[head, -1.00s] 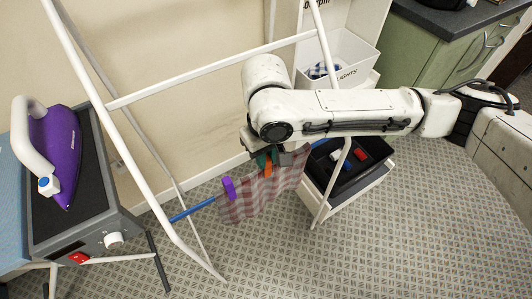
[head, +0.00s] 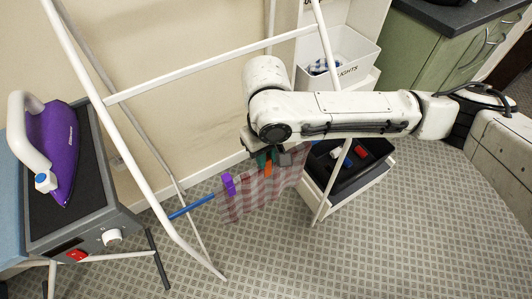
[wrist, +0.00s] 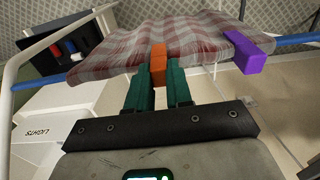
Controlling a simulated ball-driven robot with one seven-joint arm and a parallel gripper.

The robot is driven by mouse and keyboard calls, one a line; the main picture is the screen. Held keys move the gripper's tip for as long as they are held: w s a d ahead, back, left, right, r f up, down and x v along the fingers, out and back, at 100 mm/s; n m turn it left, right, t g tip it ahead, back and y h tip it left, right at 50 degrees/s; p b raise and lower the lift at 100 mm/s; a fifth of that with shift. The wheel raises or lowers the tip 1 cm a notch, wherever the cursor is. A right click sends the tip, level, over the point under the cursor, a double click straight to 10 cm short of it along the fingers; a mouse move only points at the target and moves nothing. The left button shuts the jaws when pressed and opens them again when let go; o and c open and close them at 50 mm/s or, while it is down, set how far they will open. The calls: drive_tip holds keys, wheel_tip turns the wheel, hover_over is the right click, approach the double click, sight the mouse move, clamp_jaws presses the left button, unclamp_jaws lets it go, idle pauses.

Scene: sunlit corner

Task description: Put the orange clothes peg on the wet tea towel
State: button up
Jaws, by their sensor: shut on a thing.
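The tea towel (head: 250,199), checked in red-brown and grey, hangs over a blue rail (head: 192,207) of a white frame. The orange clothes peg (head: 268,167) is at the towel's upper edge. In the wrist view the peg (wrist: 158,63) stands between my green fingertips, against the towel (wrist: 120,50). My gripper (wrist: 158,85) is shut on the peg. Whether the peg's own jaws grip the towel cannot be told. A purple peg (head: 228,185) sits on the rail at the towel's left end; it also shows in the wrist view (wrist: 248,52).
The white airer frame (head: 215,75) surrounds the rail. A black tray (head: 345,170) with several coloured pegs lies behind on the right. A purple iron (head: 52,150) stands on a grey unit (head: 90,200) at left. A white bin (head: 340,60) is behind.

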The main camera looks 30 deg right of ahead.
drive_tip(key=o, duration=0.8)
drive_tip(key=shift+o, duration=0.2)
wheel_tip(320, 180, up, 7)
drive_tip(key=p, duration=0.7)
